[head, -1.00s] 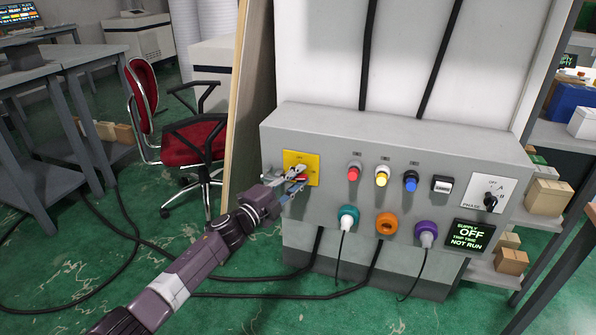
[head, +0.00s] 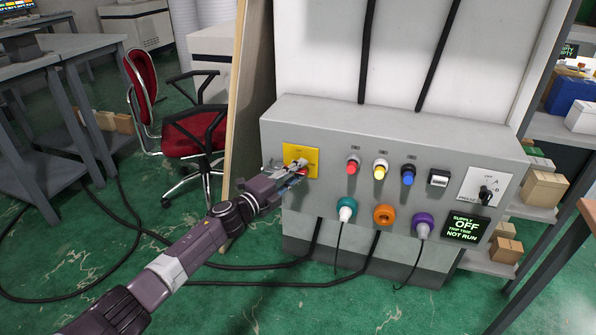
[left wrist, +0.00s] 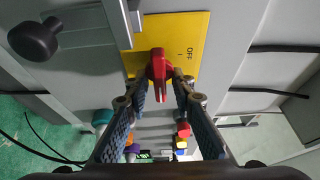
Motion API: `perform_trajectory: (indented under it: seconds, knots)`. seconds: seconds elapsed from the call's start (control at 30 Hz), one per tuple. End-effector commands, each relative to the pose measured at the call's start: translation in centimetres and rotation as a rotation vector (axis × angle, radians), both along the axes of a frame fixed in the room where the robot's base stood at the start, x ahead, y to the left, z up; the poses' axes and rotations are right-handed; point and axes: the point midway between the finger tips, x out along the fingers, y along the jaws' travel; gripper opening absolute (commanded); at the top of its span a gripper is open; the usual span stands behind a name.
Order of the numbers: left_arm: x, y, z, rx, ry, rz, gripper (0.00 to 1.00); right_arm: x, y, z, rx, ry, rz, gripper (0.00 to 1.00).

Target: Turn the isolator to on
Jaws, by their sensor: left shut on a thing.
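The isolator is a red handle (left wrist: 158,66) on a yellow plate (head: 301,157) at the left end of the grey panel. In the left wrist view the word OFF shows on the plate, right of the handle, and the handle points down the picture. Any other label is not readable. My left gripper (head: 297,170) is at the plate, its two fingers on either side of the handle and shut on it. In the head view the fingers hide most of the handle. My right gripper is in neither view.
Red, yellow and blue buttons (head: 380,170), sockets (head: 384,214) and a black phase knob (head: 486,193) are to the right. The display (head: 466,228) reads SUPPLY OFF and NOT RUN. A board (head: 246,100) and red chair (head: 190,135) stand left. Cables cross the floor.

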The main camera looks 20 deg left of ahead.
Motion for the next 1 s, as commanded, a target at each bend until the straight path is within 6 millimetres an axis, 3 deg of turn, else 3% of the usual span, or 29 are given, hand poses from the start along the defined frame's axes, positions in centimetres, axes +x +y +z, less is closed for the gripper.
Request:
perform_trajectory:
  seconds: [0.1,0.13,0.17,0.57,0.77,1.0]
  knots:
    - [-0.1,0.0,-0.3,0.002,0.004,-0.001,0.0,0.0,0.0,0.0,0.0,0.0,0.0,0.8]
    - [-0.1,0.0,-0.3,0.002,0.004,-0.001,0.25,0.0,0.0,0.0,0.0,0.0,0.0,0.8]
    - [-0.1,0.0,-0.3,0.001,0.003,-0.001,0.28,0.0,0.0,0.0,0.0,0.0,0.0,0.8]
    - [-0.6,0.4,-0.2,0.001,0.002,0.001,0.28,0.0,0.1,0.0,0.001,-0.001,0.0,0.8]
    - [-3.1,1.5,-0.2,0.003,0.003,0.0,0.28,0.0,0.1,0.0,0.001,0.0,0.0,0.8]
    - [-7.6,3.5,-0.3,0.002,0.005,-0.001,0.28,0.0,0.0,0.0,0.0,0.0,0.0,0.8]
